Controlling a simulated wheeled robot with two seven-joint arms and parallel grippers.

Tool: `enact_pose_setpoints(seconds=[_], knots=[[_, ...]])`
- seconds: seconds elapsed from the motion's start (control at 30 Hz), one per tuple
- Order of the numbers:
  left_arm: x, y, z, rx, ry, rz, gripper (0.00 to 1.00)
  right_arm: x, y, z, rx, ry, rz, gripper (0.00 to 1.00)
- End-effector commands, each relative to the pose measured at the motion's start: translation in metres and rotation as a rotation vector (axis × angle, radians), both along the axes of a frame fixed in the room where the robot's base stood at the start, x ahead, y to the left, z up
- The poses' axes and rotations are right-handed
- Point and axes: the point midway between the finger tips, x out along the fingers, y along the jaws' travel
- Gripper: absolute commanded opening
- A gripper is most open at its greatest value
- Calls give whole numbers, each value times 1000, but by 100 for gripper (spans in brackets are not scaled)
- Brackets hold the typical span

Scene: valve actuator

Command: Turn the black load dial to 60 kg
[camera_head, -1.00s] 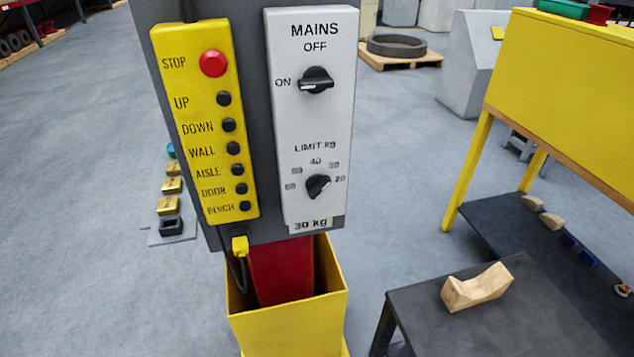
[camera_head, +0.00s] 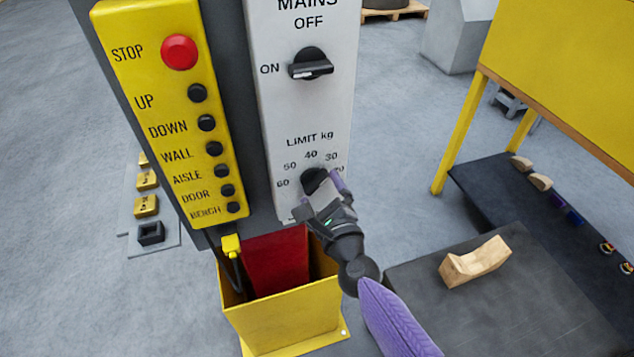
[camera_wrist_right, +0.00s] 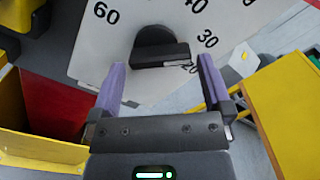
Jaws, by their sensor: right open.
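The black load dial (camera_head: 313,179) is on the white panel (camera_head: 303,110) below the words LIMIT kg, partly covered by my right gripper in the head view. In the right wrist view the dial (camera_wrist_right: 158,48) shows whole, its bar lying nearly level with a pale mark at the right end, just below the 30. My right gripper (camera_head: 319,194) is open in front of the dial. In the wrist view its two purple fingers (camera_wrist_right: 160,66) stand to the left and right of the dial's bar, with gaps. The kg readout is hidden. My left gripper is not in view.
The black MAINS switch (camera_head: 311,65) is above the dial. The yellow button box (camera_head: 170,110) with a red STOP button (camera_head: 179,51) is left of the panel. A yellow bin (camera_head: 285,320) stands below. A dark table (camera_head: 510,310) with a wooden block (camera_head: 475,262) is at right.

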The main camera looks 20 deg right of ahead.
Motion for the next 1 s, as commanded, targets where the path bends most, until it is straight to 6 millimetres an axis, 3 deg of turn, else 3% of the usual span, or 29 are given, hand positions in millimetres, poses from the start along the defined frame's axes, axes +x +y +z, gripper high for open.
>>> enact_pose_setpoints(seconds=[0.2,0.47,0.57,0.8,1.0], knots=[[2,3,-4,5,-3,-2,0,20,1,-1,0,1,1,100],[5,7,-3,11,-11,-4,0,22,1,-1,-2,1,1,100],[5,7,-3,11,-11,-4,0,22,1,-1,-2,1,1,83],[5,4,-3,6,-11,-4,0,22,1,-1,-2,1,1,32],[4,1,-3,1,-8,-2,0,22,1,-1,-14,2,1,29]])
